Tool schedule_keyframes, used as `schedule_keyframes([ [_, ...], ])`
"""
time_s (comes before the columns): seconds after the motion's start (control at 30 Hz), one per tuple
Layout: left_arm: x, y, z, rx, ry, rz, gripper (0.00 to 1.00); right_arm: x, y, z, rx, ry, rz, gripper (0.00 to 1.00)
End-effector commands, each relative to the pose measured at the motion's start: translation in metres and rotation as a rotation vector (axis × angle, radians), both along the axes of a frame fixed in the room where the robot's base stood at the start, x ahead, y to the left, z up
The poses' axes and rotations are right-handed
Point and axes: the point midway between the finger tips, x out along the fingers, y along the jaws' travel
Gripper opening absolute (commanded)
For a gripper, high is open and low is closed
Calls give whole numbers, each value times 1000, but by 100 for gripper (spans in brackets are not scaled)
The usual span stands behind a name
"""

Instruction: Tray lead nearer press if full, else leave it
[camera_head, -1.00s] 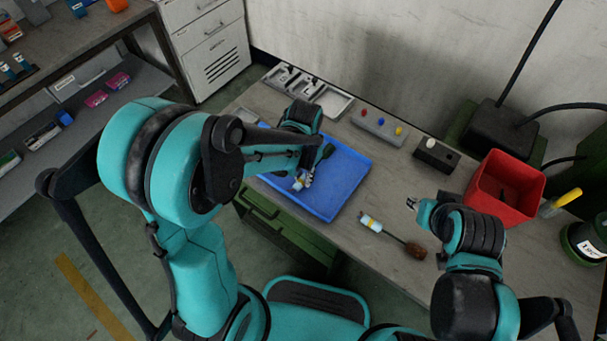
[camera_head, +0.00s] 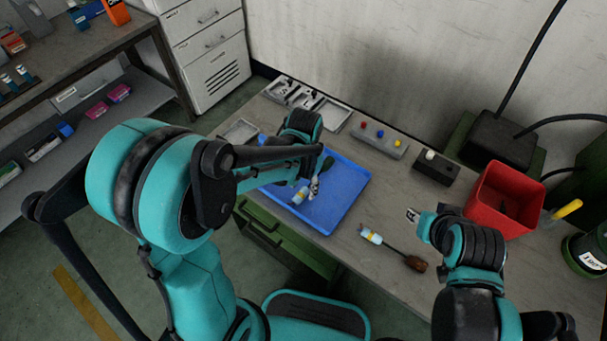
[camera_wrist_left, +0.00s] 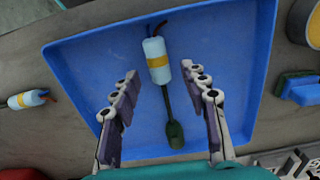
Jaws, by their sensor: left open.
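The blue tray (camera_head: 345,207) lies on the bench and also fills the left wrist view (camera_wrist_left: 225,35). One lead (camera_head: 299,196) lies in it, with a white body, yellow band, dark cable and dark green end; it also shows in the left wrist view (camera_wrist_left: 157,62). A second lead (camera_head: 371,236), with a similar body and a brown end, lies on the bench right of the tray; its body shows in the left wrist view (camera_wrist_left: 27,98). My left gripper (camera_head: 313,187) is open above the tray, its fingers (camera_wrist_left: 160,78) either side of the lead. My right gripper (camera_head: 411,214) hovers near the second lead; its jaws are unclear.
A red bin (camera_head: 499,208) with something dark inside stands at the right. A box with coloured buttons (camera_head: 379,140) and a black block with a white knob (camera_head: 436,167) sit behind the tray. A grey metal tray (camera_head: 330,112) is at the back.

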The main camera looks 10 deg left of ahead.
Motion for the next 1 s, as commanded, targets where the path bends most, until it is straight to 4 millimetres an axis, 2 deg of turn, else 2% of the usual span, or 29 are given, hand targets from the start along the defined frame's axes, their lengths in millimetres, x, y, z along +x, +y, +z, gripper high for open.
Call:
schedule_keyframes([
  [0.3, 0, 0, 66, 0, 0, 0, 45, 0, 0, 0, 0, 0, 0, 36],
  [0.5, 1, -1, 96, 0, 0, 0, 45, 0, 0, 0, 0, 0, 0, 36],
  [0.7, 1, -1, 106, 0, 0, 0, 45, 0, 0, 0, 0, 0, 0, 36],
  [1.0, 1, -1, 106, 0, 0, 0, 45, 0, 0, 0, 0, 0, 0, 36],
])
